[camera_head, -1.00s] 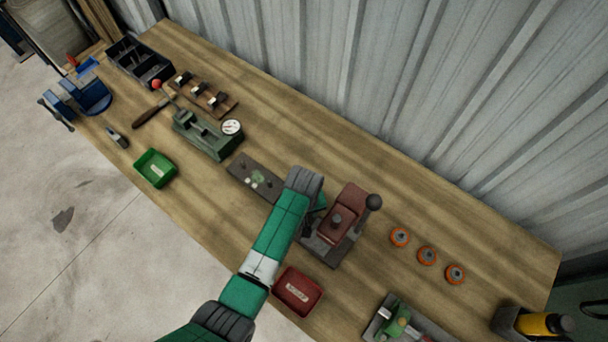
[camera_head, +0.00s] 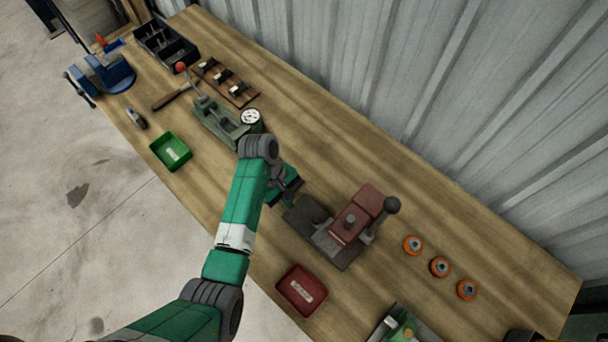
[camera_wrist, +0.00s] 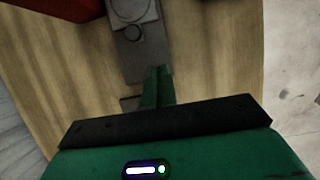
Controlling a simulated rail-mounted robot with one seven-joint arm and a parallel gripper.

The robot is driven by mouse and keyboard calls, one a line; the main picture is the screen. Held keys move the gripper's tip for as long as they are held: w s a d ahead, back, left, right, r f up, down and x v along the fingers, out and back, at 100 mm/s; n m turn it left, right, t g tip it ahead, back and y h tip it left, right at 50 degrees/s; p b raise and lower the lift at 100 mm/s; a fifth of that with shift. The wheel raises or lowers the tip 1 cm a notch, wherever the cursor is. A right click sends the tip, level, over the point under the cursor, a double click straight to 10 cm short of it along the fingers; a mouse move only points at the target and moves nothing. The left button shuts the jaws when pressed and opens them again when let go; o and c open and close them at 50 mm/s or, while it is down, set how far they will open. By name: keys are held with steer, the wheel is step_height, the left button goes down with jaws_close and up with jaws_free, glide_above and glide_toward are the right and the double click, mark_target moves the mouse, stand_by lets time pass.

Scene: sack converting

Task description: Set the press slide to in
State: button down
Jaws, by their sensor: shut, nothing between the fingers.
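The press (camera_head: 352,220) has a dull red body and a lever with a black ball, on a dark grey base. A dark grey slide plate (camera_head: 308,212) sticks out from its left side. In the wrist view, the grey slide (camera_wrist: 138,55) carries a round disc and a small dark knob (camera_wrist: 133,32), and the red press body (camera_wrist: 60,8) is at the upper left. My gripper (camera_wrist: 158,72) is shut and empty. Its fingertips lie over or beside the slide's outer end, below the knob; contact cannot be told.
A green press-like device with a dial (camera_head: 250,117) stands left of my gripper. A red tray (camera_head: 301,290) lies at the front edge and a green tray (camera_head: 171,152) further left. Several orange-rimmed rolls (camera_head: 440,267) lie right of the press.

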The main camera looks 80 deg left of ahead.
steer(key=x, duration=0.8)
steer(key=shift+d+f+b, duration=0.2)
steer(key=shift+f+b, duration=0.2)
steer(key=w+d, duration=0.1)
steer(key=w+d+p, duration=0.1)
steer(key=shift+d+f, duration=0.3)
steer(key=shift+d, duration=0.05)
steer(key=shift+w+d, duration=0.35)
